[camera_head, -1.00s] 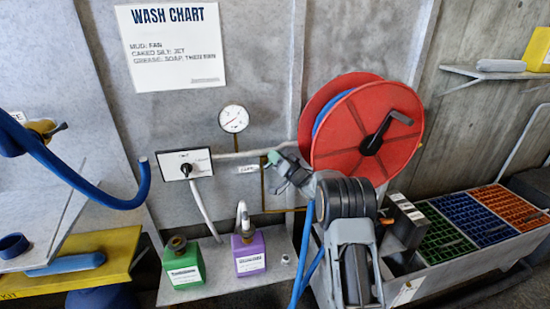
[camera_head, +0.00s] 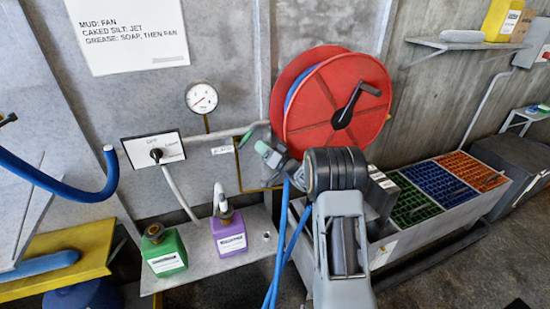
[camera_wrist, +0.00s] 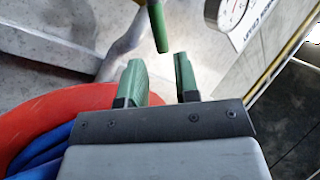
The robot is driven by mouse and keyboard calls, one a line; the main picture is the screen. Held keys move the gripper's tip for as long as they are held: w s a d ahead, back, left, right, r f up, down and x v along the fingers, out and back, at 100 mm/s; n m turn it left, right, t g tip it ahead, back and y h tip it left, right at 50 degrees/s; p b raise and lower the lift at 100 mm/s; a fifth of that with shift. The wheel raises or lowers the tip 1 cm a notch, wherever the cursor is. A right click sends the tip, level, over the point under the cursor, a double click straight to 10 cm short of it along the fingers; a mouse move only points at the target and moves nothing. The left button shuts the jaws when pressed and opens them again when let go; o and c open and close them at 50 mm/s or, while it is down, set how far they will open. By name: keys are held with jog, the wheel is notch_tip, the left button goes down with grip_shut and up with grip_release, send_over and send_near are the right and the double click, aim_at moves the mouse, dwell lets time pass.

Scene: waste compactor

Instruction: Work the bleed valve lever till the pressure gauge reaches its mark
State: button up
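The pressure gauge (camera_head: 201,97) is a round white dial on the wall. Its reading is too small to tell. It is partly visible in the wrist view (camera_wrist: 232,12). A green lever (camera_wrist: 157,27) reaches down from the top of the wrist view. It lies just beyond my fingertips, apart from them, and in line with the gap. In the head view it seems to be the slim green piece (camera_head: 247,138) by the wall pipe. My gripper (camera_wrist: 160,70) has green-lined fingers, open and empty. It also shows left of the reel in the head view (camera_head: 262,147).
A red hose reel (camera_head: 320,105) stands close beside my gripper. A switch panel (camera_head: 153,149) is on the wall. Green (camera_head: 164,250) and purple (camera_head: 228,234) bottles stand on a low shelf. A trough of coloured crates (camera_head: 400,235) is at right.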

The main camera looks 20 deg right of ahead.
jog(key=v, duration=0.6)
jog(key=shift+s, duration=0.1)
